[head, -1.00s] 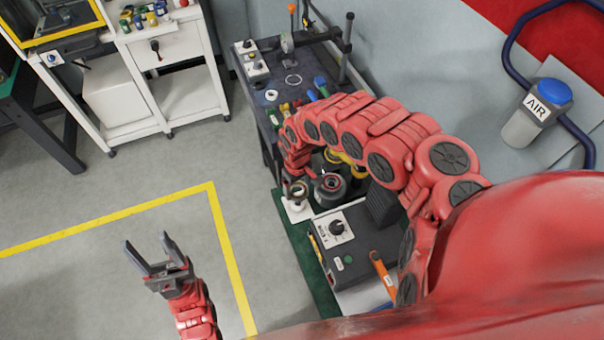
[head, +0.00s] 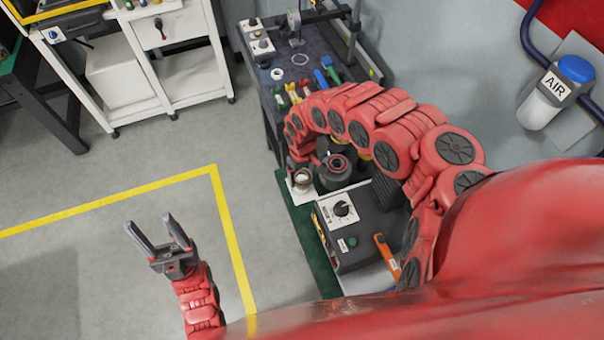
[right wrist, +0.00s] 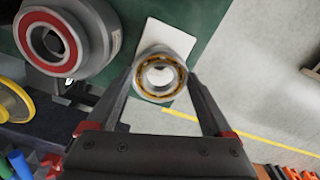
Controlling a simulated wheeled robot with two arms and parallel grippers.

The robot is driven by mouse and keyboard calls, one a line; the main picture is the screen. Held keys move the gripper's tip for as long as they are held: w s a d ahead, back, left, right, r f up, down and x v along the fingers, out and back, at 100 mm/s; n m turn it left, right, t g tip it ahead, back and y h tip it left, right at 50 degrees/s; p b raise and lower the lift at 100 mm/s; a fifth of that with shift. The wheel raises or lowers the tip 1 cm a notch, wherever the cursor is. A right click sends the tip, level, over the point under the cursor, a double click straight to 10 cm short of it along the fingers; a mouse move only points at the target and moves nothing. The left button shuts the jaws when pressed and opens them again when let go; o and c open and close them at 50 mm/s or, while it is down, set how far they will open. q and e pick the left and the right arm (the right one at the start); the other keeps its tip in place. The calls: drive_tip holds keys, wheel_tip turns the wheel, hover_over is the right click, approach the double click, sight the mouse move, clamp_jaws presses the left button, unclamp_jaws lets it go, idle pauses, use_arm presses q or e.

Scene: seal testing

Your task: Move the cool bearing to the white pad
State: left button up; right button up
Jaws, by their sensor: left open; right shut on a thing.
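The bearing (right wrist: 149,88), a metal ring with a brass-coloured cage, sits between the fingertips of my right gripper (right wrist: 162,80), which is shut on it. In the right wrist view it overlaps the near part of the white pad (right wrist: 166,35); I cannot tell whether it touches the pad. In the head view the bearing (head: 303,178) shows small over the white pad (head: 292,192), and my right arm hides most of the gripper. My left gripper (head: 156,232) is open and empty above the floor at the left.
A dark round fixture with a red-ringed top (right wrist: 73,40) stands beside the pad; it also shows in the head view (head: 334,174). A control box with a dial (head: 352,240) is nearer me. Tools (head: 325,75) lie farther along the bench. Green mat (right wrist: 205,20) surrounds the pad.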

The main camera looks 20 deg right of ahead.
sight(302, 180)
drive_tip(key=shift+f+b, duration=1)
drive_tip(key=shift+f, duration=0.25)
drive_tip(key=shift+f+b, duration=0.4)
drive_tip(key=shift+f, duration=0.1)
drive_tip(key=o, duration=1.5)
wheel_tip(302, 180, up, 6)
drive_tip(key=p, duration=0.5)
drive_tip(key=shift+f, duration=0.15)
drive_tip(key=shift+w+d+r+p, duration=0.1)
drive_tip(key=shift+r+p, duration=0.35)
drive_tip(key=shift+r, duration=0.7)
